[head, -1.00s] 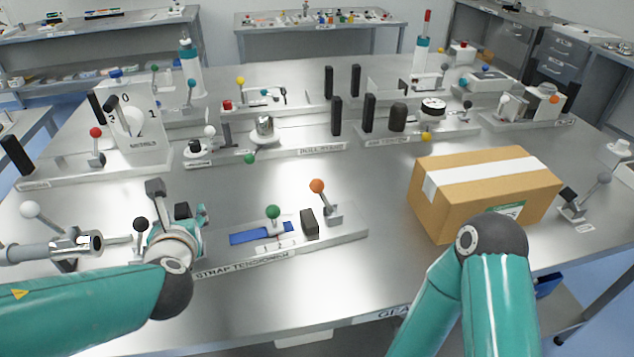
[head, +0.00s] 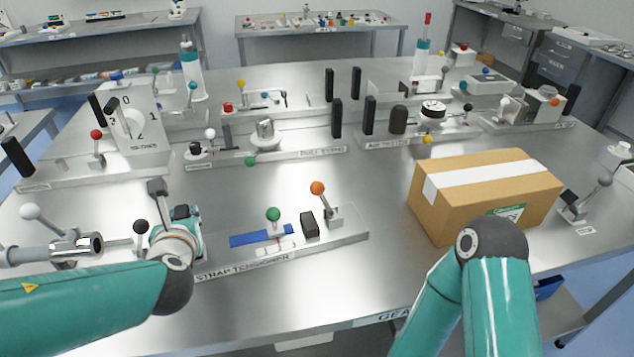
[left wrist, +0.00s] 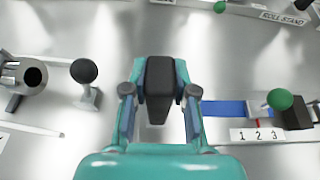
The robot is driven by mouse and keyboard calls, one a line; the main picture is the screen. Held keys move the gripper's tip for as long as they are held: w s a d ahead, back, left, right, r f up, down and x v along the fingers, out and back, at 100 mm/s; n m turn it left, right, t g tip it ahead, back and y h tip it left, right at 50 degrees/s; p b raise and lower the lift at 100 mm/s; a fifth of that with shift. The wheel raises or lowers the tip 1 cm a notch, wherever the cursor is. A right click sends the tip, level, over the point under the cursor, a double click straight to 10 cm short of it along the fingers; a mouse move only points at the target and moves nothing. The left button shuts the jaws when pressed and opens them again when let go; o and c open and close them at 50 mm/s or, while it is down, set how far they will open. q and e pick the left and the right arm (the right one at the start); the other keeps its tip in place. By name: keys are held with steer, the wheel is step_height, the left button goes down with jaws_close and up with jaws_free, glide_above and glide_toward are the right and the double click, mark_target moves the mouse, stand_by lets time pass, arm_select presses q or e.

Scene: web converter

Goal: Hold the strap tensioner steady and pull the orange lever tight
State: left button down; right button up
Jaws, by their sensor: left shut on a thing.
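The strap tensioner (head: 340,241) is a long grey base on the near part of the table, with its name on the front edge. Its orange-knobbed lever (head: 317,188) stands upright near the right end. A green knob (head: 273,214) sits by a blue strap (head: 248,238) and a 1-2-3 scale. My left gripper (head: 184,213) is at the tensioner's left end, shut on a dark upright grip (left wrist: 160,76), which shows between its fingers in the left wrist view. My right gripper is out of view; only part of my right arm shows.
A cardboard box (head: 487,196) stands right of the tensioner, beyond my right arm. Other stations line the back. Bare table (head: 365,190) lies between lever and box.

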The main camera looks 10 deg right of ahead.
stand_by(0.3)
arm_select(q)
steer(key=shift+r, duration=0.1)
steer(key=shift+f+b, duration=0.35)
steer(key=shift+b, duration=0.05)
